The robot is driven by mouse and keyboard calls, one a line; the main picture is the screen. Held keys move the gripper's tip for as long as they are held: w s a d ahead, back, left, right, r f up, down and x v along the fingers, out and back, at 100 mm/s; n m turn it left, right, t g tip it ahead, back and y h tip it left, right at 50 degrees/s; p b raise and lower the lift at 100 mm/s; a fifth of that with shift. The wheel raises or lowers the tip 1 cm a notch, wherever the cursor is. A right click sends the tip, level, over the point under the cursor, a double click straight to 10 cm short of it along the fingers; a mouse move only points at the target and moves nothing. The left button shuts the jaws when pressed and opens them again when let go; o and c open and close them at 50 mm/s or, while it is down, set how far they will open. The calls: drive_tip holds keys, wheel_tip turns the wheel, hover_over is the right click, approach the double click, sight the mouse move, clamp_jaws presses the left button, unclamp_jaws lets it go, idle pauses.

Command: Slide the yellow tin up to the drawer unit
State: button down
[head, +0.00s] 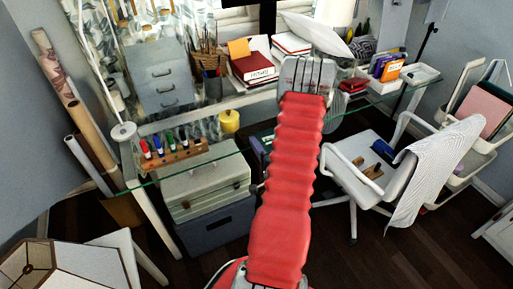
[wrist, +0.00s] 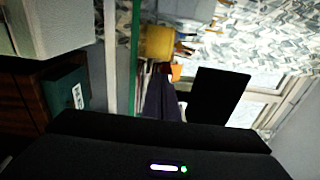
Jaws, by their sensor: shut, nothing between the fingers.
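The yellow tin (head: 229,121) stands upright on the glass desk top, to the right of the rack of marker pens. The grey drawer unit (head: 158,74) stands on the desk farther left and back, with a clear gap between it and the tin. My gripper (wrist: 215,97) shows black in the wrist view, shut and empty, apart from the tin. In the head view my arm hides its fingertips.
The marker rack (head: 178,153) sits near the desk's front edge, left of the tin. A pen pot (head: 212,84) and stacked books (head: 254,70) stand behind the tin. Storage boxes (head: 205,185) are under the glass. A white chair (head: 370,170) stands to the right.

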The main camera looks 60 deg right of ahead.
sight(235, 124)
drive_tip(key=x, duration=0.6)
drive_tip(key=shift+w, duration=0.35)
drive_tip(key=shift+w+a, duration=0.3)
drive_tip(key=shift+w, duration=0.65)
drive_tip(key=shift+w+a, duration=0.1)
drive_tip(key=shift+w, duration=0.65)
